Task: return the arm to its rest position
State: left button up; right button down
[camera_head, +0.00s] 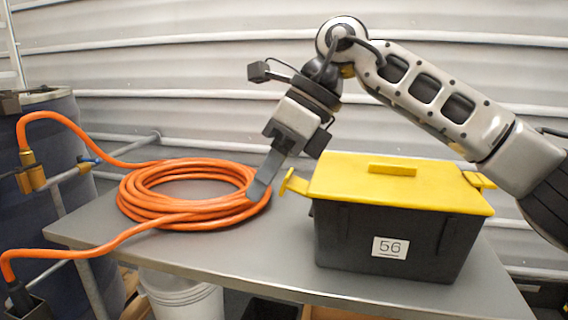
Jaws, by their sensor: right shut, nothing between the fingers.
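My right arm comes in from the right and arches over the box. My right gripper (259,190) is shut and empty, pointing down. Its fingertips are in front of the right edge of the coiled orange hose (135,205), close to the box's left yellow latch. I cannot tell whether they touch the hose.
A black box (345,240) with a yellow lid (340,178) and a label "56" stands on the grey table (215,258). Hose ends run left past a dark blue barrel (55,125). A white bucket (185,298) is below the table. Corrugated wall behind.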

jog(key=s+a+f+m+g+y, duration=0.5)
jog(key=a+y, duration=0.3)
jog(key=y, duration=0.5)
jog(key=w+d+f+m+t+h, duration=0.25)
jog(key=d+f+m+t, duration=0.4)
jog(key=m+t, duration=0.7)
jog(key=w+d+f+m+t+h, duration=0.25)
jog(key=d+f+m+t, duration=0.25)
jog(key=f+m+t, duration=0.85)
jog(key=s+d+f+m+g+h, duration=0.5)
jog(key=d+f+m+h, duration=0.45)
jog(key=m, duration=0.35)
jog(key=s+d+f+m+g+h, duration=0.2)
jog(key=s+d+f+m+g, duration=0.2)
jog(key=s+f, duration=0.6)
jog(key=shift+s+d+f+g, duration=0.3)
jog(key=shift+s+f+g, duration=0.15)
jog(key=shift+s, duration=0.55)
